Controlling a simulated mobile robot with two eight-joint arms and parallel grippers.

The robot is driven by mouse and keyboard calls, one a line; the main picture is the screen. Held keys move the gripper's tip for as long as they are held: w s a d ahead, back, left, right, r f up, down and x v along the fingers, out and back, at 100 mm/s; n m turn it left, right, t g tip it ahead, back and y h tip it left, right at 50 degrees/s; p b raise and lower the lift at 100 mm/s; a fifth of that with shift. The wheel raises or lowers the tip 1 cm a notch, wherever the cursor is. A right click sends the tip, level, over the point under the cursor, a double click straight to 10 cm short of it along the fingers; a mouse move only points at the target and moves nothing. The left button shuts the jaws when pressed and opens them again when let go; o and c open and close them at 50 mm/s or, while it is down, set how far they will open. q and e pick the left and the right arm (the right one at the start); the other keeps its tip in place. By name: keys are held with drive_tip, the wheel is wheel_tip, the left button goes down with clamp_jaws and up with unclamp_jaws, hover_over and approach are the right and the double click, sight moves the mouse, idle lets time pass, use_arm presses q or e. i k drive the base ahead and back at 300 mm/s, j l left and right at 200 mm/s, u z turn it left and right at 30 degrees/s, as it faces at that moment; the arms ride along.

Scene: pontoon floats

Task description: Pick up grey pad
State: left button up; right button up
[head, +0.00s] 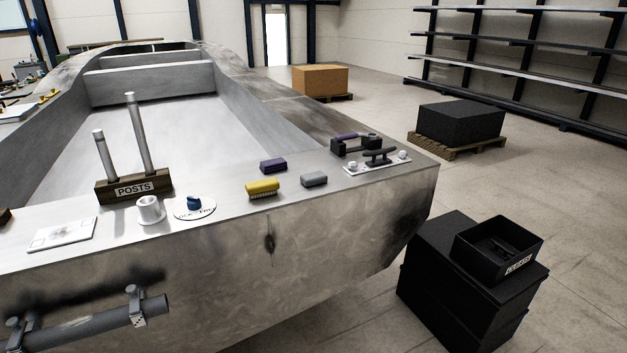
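The grey pad (314,179) is a small grey block lying flat on the near metal deck of the pontoon boat (225,235). A yellow brush-like block (262,187) lies to its left, and a purple block (273,165) lies behind it to the left. Nothing covers the grey pad. Neither of my grippers shows in the head view.
A posts holder (134,187) with two upright posts stands on the deck at left. Beside it are a white ring (149,209) and a blue knob on a plate (194,205). A black cleat (378,157) sits right of the pad. A black bin (497,247) stands on dark boxes.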

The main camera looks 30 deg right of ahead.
sight(315, 178)
drive_tip(key=i+l, duration=0.15)
drive_tip(key=l, duration=0.15)
drive_tip(key=i+l+u, duration=0.15)
drive_tip(key=l, duration=0.15)
drive_tip(key=i+l, duration=0.1)
drive_tip(key=l, duration=0.25)
drive_tip(key=i+l+u, duration=0.1)
drive_tip(key=l, duration=0.2)
